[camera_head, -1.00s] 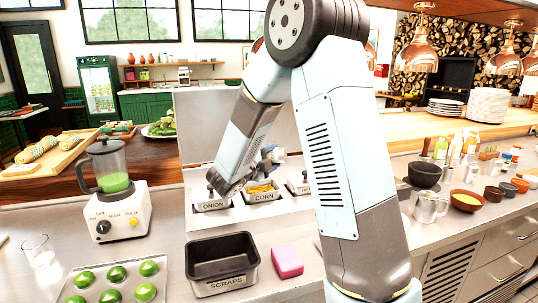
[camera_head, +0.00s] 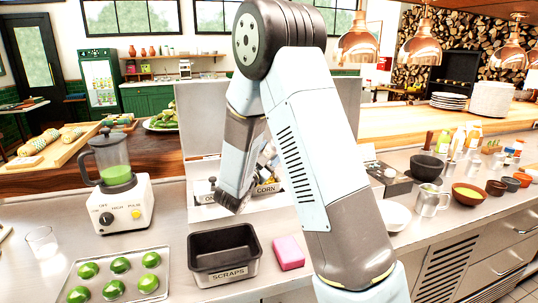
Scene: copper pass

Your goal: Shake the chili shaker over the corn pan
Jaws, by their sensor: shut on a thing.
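The corn pan (camera_head: 267,189), with a CORN label on its front, sits in the steel counter rail and holds yellow corn. My arm covers its right side. My gripper (camera_head: 267,160) shows only in part, just above the corn pan at its back, between my arm links. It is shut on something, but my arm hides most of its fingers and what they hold. I cannot make out the chili shaker's shape or its tilt.
The onion pan (camera_head: 208,198) is left of the corn pan, partly behind my wrist. In front stand a black scraps bin (camera_head: 224,274) and a pink sponge (camera_head: 288,252). A blender (camera_head: 118,205) and a tray of limes (camera_head: 117,262) are at left. A white bowl (camera_head: 396,217) is at right.

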